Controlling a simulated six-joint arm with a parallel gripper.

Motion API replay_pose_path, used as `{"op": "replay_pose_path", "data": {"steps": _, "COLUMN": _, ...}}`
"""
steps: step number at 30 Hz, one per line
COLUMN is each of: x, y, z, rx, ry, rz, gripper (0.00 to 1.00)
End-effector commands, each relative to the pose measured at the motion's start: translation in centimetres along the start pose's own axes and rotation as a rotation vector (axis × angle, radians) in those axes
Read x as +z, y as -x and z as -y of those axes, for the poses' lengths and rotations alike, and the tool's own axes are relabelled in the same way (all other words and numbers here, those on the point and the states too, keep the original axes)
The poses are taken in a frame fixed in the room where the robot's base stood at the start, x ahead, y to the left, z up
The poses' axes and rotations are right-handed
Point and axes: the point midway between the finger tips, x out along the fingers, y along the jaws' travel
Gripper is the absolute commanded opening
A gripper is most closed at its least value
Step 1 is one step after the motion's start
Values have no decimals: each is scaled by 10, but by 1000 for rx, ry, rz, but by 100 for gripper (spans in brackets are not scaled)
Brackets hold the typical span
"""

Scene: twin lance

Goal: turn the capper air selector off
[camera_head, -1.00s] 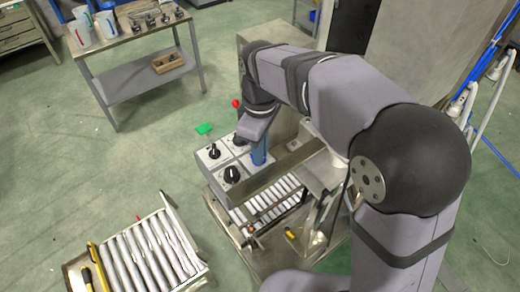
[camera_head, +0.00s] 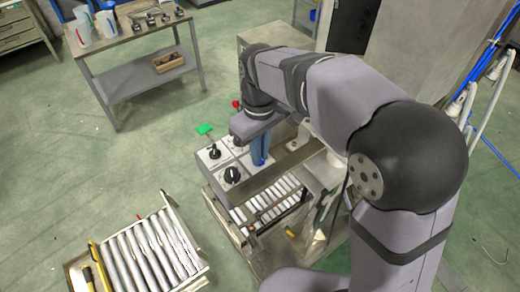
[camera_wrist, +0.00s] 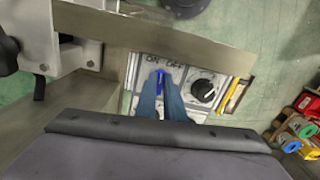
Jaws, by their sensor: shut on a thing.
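The selector panel (camera_wrist: 192,72) shows in the wrist view, with ON and OFF printed side by side. My gripper (camera_wrist: 160,92) has blue fingers and is shut on the blue selector handle (camera_wrist: 160,74) just below these words. The handle's tip lies near the gap between ON and OFF; its exact setting is hard to tell, and the fingers hide most of it. In the head view my gripper (camera_head: 260,155) reaches down onto the right part of the grey control box (camera_head: 203,174).
A black knob (camera_wrist: 203,91) sits close to the right of my fingers. The head view shows black knobs (camera_head: 232,174) on the box, a green tag (camera_head: 204,129) and a red ball (camera_head: 236,104).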

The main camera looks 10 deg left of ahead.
Motion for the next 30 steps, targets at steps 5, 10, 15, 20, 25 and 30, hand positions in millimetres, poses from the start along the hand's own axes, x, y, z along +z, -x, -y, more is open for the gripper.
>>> {"op": "replay_pose_path", "data": {"steps": 5, "x": 0, "y": 2, "z": 1, "rx": 1, "ry": -169, "rz": -2, "gripper": 0}}
{"op": "replay_pose_path", "data": {"steps": 10, "x": -1, "y": 2, "z": 1, "rx": 1, "ry": -323, "rz": -2, "gripper": 0}}
{"op": "replay_pose_path", "data": {"steps": 15, "x": -1, "y": 1, "z": 2, "rx": 1, "ry": -454, "rz": -2, "gripper": 0}}
{"op": "replay_pose_path", "data": {"steps": 20, "x": -1, "y": 1, "z": 2, "rx": 1, "ry": -548, "rz": -2, "gripper": 0}}
{"op": "replay_pose_path", "data": {"steps": 25, "x": -1, "y": 1, "z": 2, "rx": 0, "ry": -610, "rz": -3, "gripper": 0}}
{"op": "replay_pose_path", "data": {"steps": 30, "x": -2, "y": 1, "z": 2, "rx": 0, "ry": -639, "rz": -3, "gripper": 0}}
